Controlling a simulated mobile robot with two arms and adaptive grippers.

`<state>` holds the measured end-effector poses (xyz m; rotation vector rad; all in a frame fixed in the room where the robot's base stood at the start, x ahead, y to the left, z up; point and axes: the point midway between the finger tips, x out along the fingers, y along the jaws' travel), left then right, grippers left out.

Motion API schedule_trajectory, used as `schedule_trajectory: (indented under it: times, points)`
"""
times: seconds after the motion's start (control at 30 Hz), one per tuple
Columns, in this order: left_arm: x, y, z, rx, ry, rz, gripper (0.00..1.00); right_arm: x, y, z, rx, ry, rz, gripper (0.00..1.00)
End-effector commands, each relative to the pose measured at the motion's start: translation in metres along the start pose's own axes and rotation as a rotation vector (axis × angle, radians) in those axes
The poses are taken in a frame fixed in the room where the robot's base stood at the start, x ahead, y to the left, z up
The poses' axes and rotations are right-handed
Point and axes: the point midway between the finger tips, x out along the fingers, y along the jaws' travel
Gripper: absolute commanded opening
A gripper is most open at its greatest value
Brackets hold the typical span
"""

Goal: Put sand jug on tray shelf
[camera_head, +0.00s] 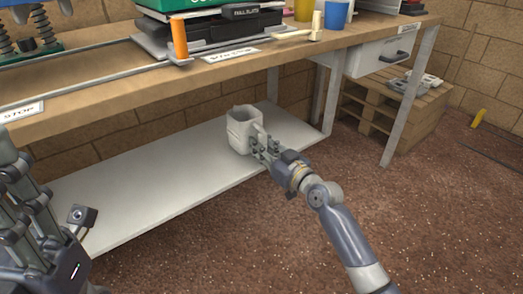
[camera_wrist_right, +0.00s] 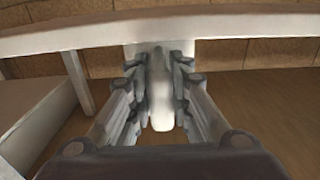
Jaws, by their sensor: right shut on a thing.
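A white jug (camera_head: 240,128) stands upright at the low white shelf (camera_head: 160,180) under the workbench, near the shelf's front edge. I cannot tell whether its base touches the shelf. My right gripper (camera_head: 260,146) is shut on the jug's handle, on the side facing me. In the right wrist view the pale handle (camera_wrist_right: 161,95) lies between the two fingers of the right gripper (camera_wrist_right: 160,88). My left gripper (camera_head: 25,215) shows in part at the left edge of the head view; its fingertips are not clear.
The wooden bench top (camera_head: 110,95) overhangs the low shelf. A metal bench leg (camera_head: 408,100) stands at the right. A wooden pallet stack (camera_head: 390,115) stands behind it. The low shelf is bare to the left of the jug.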

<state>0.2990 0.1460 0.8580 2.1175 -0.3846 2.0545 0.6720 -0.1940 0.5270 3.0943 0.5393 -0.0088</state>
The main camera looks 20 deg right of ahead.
Motion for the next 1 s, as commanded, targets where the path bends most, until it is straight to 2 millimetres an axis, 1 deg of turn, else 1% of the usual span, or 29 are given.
schedule_trajectory:
  times: [0.2,0.33,0.37,0.4,0.43,0.47,0.77,0.87,1.0]
  points:
    - [0.001,0.0,0.0,0.0,0.0,0.0,0.4,0.0,0.0,-0.001,0.0,0.002,0.001,0.0]
    - [0.0,0.0,0.0,0.001,0.004,0.002,0.4,0.0,0.0,0.003,0.0,0.001,0.0,0.0]
    - [0.001,0.0,0.0,0.001,0.007,0.003,0.4,0.0,0.0,0.004,0.0,0.0,0.0,0.21]
    - [0.002,0.0,0.0,0.001,0.007,0.003,0.4,0.0,0.0,0.003,0.0,0.0,0.0,0.3]
    - [0.002,0.0,0.0,0.001,0.006,0.003,0.4,0.0,0.0,0.003,0.0,0.0,0.0,0.37]
    - [0.002,0.0,0.0,0.001,0.006,0.003,0.4,0.0,0.0,0.003,0.0,0.0,0.0,0.39]
    - [0.002,0.0,0.0,0.0,0.005,0.003,0.4,0.0,0.0,0.002,0.0,0.0,0.0,0.39]
    - [0.005,0.0,-0.001,0.0,0.007,0.003,0.4,0.0,0.0,-0.002,0.001,0.001,0.0,0.39]
    - [0.006,0.0,-0.002,-0.001,0.003,-0.002,0.4,-0.016,0.001,-0.001,-0.001,-0.003,0.001,0.39]
